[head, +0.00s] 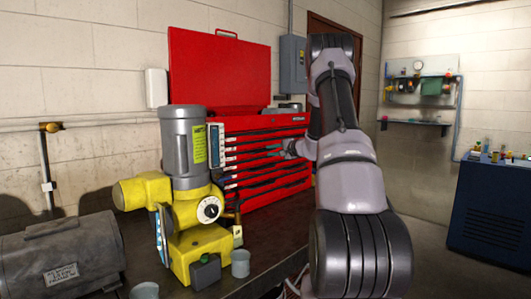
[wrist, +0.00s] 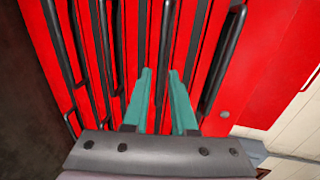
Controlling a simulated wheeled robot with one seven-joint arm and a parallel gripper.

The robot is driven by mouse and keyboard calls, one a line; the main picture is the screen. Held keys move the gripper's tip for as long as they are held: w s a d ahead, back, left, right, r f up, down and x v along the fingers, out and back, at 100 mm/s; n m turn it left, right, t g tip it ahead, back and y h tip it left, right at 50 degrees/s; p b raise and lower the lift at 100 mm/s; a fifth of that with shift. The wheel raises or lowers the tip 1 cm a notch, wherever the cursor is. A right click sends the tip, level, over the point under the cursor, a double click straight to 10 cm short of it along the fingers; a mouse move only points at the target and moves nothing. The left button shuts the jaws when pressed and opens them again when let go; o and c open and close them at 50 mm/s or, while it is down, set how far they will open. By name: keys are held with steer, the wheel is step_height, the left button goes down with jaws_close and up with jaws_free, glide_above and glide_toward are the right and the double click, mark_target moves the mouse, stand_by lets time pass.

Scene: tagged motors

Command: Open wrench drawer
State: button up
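A red tool chest (head: 262,160) with several drawers stands on the dark workbench, its lid raised. Small labels (head: 230,167) sit near the left ends of the drawers; I cannot read them, so I cannot tell which drawer is the wrench drawer. In the head view my gripper (head: 285,150) is in front of the drawer fronts, partly hidden by my arm. In the wrist view the teal fingers of my gripper (wrist: 160,76) are apart, with the end of a black drawer handle (wrist: 166,40) showing between them. I cannot tell whether they touch it. The drawers look shut.
Other black handles (wrist: 222,60) run close on both sides of the fingers. A yellow and grey machine (head: 190,190) stands on the bench left of the chest, with grey cups (head: 240,263) before it. A grey motor (head: 70,255) lies at the far left. A blue cabinet (head: 490,215) stands right.

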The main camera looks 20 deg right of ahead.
steer(key=shift+x, duration=2.1)
jaws_close()
